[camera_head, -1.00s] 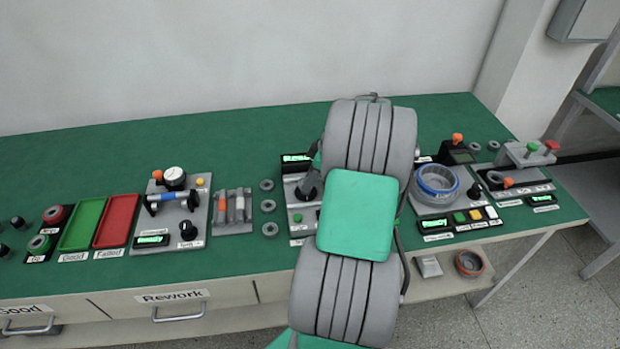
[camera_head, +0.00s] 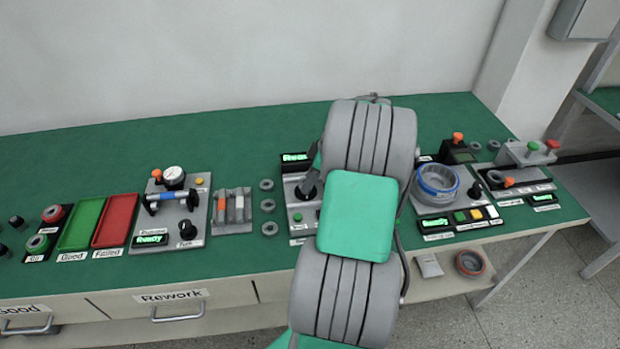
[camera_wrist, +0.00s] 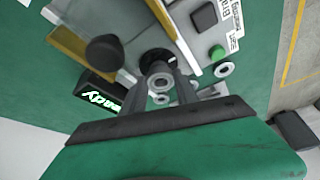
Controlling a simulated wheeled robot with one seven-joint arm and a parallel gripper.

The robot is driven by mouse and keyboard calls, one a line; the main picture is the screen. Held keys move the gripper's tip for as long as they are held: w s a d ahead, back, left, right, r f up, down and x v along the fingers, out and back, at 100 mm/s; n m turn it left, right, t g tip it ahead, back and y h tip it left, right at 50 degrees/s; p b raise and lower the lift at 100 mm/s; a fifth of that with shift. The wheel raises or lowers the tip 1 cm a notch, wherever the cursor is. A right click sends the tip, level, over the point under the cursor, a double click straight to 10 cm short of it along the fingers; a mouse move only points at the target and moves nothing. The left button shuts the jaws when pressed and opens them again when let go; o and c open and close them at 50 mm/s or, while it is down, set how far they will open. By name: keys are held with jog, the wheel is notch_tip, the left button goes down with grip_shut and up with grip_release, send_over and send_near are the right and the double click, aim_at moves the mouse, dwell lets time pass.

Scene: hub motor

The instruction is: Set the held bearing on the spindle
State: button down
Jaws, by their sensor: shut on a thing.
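The held bearing (camera_wrist: 160,82), a small grey ring with a hole, sits between the fingertips of my gripper (camera_wrist: 162,76) in the wrist view. My gripper is shut on it. Just beyond the fingertips is a dark round part (camera_wrist: 155,58) on the grey station plate, possibly the spindle or its seat; fingers and bearing cover much of it. I cannot tell whether the bearing is around the spindle or above it. In the head view my arm hides the gripper, the bearing and part of this station (camera_head: 297,192).
A black knob (camera_wrist: 105,52), a lit Ready display (camera_wrist: 101,92) and a green button (camera_wrist: 217,53) are close to the gripper. Loose rings (camera_head: 267,205) lie left of the station. A fixture with a large blue-rimmed ring (camera_head: 437,180) stands to the right.

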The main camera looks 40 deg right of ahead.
jog(key=shift+f+b, duration=0.6)
jog(key=shift+f, duration=0.2)
dwell(0.4)
dwell(0.4)
jog(key=c, duration=0.9)
grip_release()
jog(key=shift+o, duration=0.5)
jog(key=o, duration=0.3)
jog(key=shift+o, duration=0.2)
jog(key=shift+r, duration=0.15)
jog(key=shift+d+r+p, duration=0.1)
jog(key=shift+r+p, duration=0.4)
jog(key=shift+r, duration=0.05)
jog(key=shift+r+p, duration=1.8)
jog(key=shift+r, duration=1.05)
